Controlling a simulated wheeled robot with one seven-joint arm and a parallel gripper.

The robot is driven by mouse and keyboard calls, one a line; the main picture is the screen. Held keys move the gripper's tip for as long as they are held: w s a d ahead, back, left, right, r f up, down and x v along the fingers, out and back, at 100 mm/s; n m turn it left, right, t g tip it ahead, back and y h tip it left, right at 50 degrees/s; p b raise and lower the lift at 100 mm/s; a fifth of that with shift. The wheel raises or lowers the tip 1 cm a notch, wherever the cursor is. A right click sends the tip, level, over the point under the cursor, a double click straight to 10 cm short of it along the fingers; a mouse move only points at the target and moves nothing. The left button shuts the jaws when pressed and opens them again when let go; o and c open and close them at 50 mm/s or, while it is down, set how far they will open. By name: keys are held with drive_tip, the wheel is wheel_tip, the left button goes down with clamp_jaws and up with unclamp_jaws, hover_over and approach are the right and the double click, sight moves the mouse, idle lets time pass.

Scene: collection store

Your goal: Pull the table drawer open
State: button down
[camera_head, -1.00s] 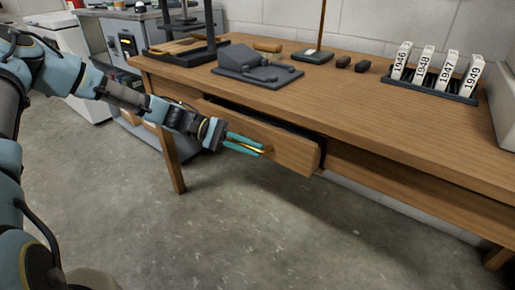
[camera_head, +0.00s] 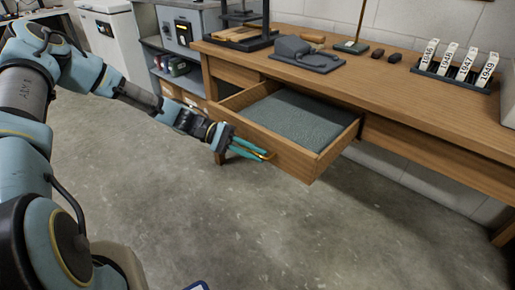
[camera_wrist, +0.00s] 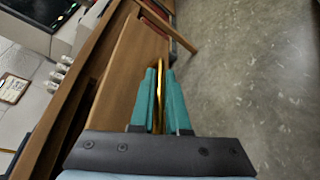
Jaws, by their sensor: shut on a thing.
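The wooden table drawer (camera_head: 297,161) stands well out from under the table (camera_head: 400,85) in the head view. A grey-green lining or flat content (camera_head: 305,118) shows inside it. My gripper (camera_head: 262,156) is at the drawer's front face, its teal fingers shut on the brass handle (camera_head: 268,155). In the wrist view the handle (camera_wrist: 159,95) runs between the two fingers (camera_wrist: 160,90), with the drawer front (camera_wrist: 130,75) beside them on the left. How far the drawer can still travel cannot be seen.
On the table top stand a dark grey device (camera_head: 305,55), a rack of numbered year tags (camera_head: 455,72) and a black stand (camera_head: 245,35). A grey shelf cabinet (camera_head: 180,50) stands behind on the left. The concrete floor (camera_head: 320,230) before the drawer is clear.

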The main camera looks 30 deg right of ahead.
drive_tip(key=shift+a, duration=0.15)
drive_tip(key=c, duration=1.2)
unclamp_jaws()
drive_tip(key=v, duration=1.1)
drive_tip(key=shift+s, duration=0.1)
